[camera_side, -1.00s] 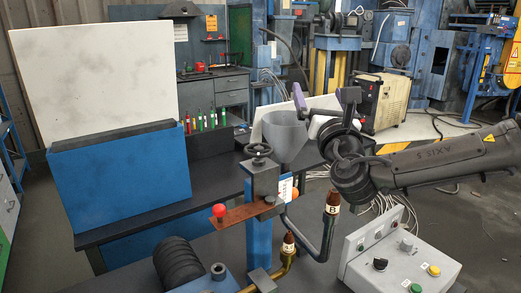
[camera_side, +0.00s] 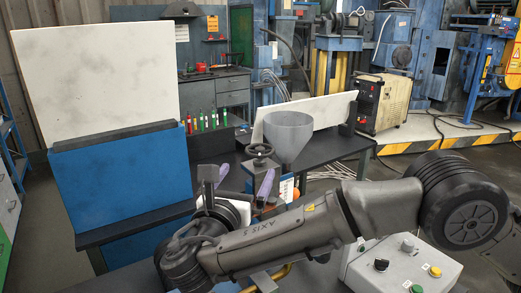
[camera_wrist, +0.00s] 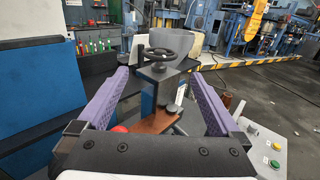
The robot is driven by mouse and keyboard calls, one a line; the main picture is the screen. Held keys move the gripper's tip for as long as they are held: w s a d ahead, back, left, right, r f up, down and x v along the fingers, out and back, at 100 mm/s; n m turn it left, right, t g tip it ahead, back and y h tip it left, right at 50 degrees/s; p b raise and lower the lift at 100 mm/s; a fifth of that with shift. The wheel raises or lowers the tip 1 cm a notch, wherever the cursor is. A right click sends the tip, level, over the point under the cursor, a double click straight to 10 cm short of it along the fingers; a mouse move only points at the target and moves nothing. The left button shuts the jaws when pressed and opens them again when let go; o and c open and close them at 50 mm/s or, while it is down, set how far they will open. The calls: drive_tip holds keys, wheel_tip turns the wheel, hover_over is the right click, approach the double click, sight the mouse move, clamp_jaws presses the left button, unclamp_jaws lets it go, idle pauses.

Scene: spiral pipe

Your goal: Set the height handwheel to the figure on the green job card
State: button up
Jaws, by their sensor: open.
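The height handwheel (camera_side: 260,151) is a dark spoked wheel on top of a post, left of the grey funnel. It also shows in the wrist view (camera_wrist: 161,54), between and beyond my fingers. My gripper (camera_side: 244,174) has purple fingers, spread apart and empty. In the wrist view my gripper (camera_wrist: 160,76) has one finger on each side of the post, and the wheel stands clear of both. In the side view my arm hides most of the post. I cannot make out a green job card or any figure in either view.
The grey funnel (camera_side: 288,136) stands close behind the wheel. A brown plate (camera_wrist: 152,124) with a red knob (camera_wrist: 120,129) lies below my fingers. A control box (camera_side: 390,262) with buttons is at lower right. A blue panel (camera_side: 115,185) stands at left.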

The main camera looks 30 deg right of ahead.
sight(261, 148)
drive_tip(key=x, duration=1.2)
drive_tip(key=shift+d, duration=0.1)
drive_tip(key=shift+c, duration=0.2)
drive_tip(key=c, duration=1.1)
drive_tip(key=shift+n+t+y, duration=0.3)
drive_tip(key=shift+n+t, duration=0.1)
